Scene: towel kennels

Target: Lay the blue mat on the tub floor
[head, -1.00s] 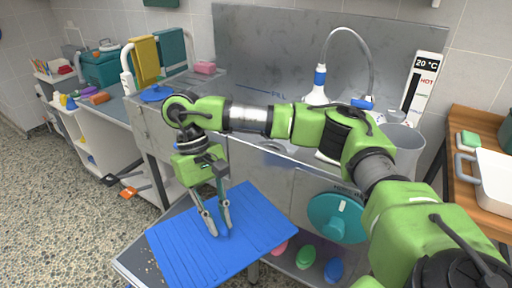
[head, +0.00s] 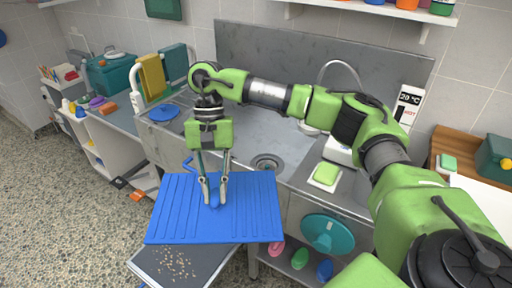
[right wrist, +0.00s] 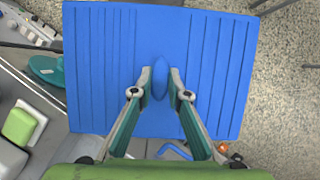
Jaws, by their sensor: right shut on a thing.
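The blue mat (head: 253,205) is a flat ribbed sheet with a raised grip in its middle. My right gripper (head: 213,198) is shut on that grip from above. The mat hangs roughly level in front of the metal tub (head: 250,135), whose drain (head: 267,162) shows just beyond it. In the right wrist view the mat (right wrist: 95,60) fills the middle, with the grip between the fingertips (right wrist: 160,82). The mat hides part of the tub's front. My left gripper is not in view.
A dark platform (head: 175,265) with scattered crumbs lies below the mat.

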